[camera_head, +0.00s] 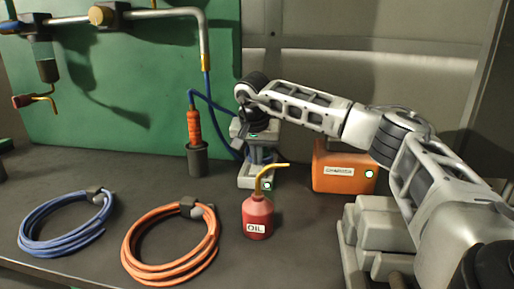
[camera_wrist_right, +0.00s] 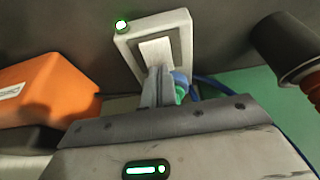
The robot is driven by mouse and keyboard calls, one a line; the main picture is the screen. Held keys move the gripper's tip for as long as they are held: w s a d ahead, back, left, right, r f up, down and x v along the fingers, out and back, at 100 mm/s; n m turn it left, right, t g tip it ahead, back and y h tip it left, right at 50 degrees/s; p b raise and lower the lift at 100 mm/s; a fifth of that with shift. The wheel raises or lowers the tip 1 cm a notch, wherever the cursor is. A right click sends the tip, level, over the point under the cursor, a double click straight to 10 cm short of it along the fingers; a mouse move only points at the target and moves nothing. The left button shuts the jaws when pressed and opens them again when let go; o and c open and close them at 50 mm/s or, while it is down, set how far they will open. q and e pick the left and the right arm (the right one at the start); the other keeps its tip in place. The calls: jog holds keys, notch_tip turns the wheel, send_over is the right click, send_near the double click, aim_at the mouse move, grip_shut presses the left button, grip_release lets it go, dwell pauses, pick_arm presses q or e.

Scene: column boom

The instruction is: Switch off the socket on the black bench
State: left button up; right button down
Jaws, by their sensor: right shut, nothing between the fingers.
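The socket (camera_head: 250,183) is a pale box standing on the black bench (camera_head: 318,236) near the green panel. In the right wrist view the socket (camera_wrist_right: 183,28) has a white rocker plate in its face and a lit green lamp (camera_wrist_right: 121,25) at one corner. My right gripper (camera_wrist_right: 158,82) is shut and empty, its fingertips close in front of the rocker's near end; I cannot tell whether they touch. In the head view the right gripper (camera_head: 257,153) is over the socket and hides much of it. My left gripper is not in view.
A red oil can (camera_head: 257,217) stands in front of the socket. An orange charger box (camera_head: 338,172) with a green lamp is to its right. An orange-handled tool (camera_head: 195,127) stands in a dark holder to its left. Blue (camera_head: 38,247) and orange (camera_head: 145,272) coils lie at front left.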

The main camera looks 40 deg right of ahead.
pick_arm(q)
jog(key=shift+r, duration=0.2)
pick_arm(e)
jog(key=shift+r+p, duration=0.1)
jog(key=shift+p, duration=0.55)
jog(key=shift+f, duration=0.25)
jog(key=shift+w+f, duration=0.1)
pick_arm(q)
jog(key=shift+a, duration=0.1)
pick_arm(e)
jog(key=shift+s+a+p, duration=0.35)
jog(key=shift+s+a, duration=0.2)
jog(key=shift+a, duration=0.05)
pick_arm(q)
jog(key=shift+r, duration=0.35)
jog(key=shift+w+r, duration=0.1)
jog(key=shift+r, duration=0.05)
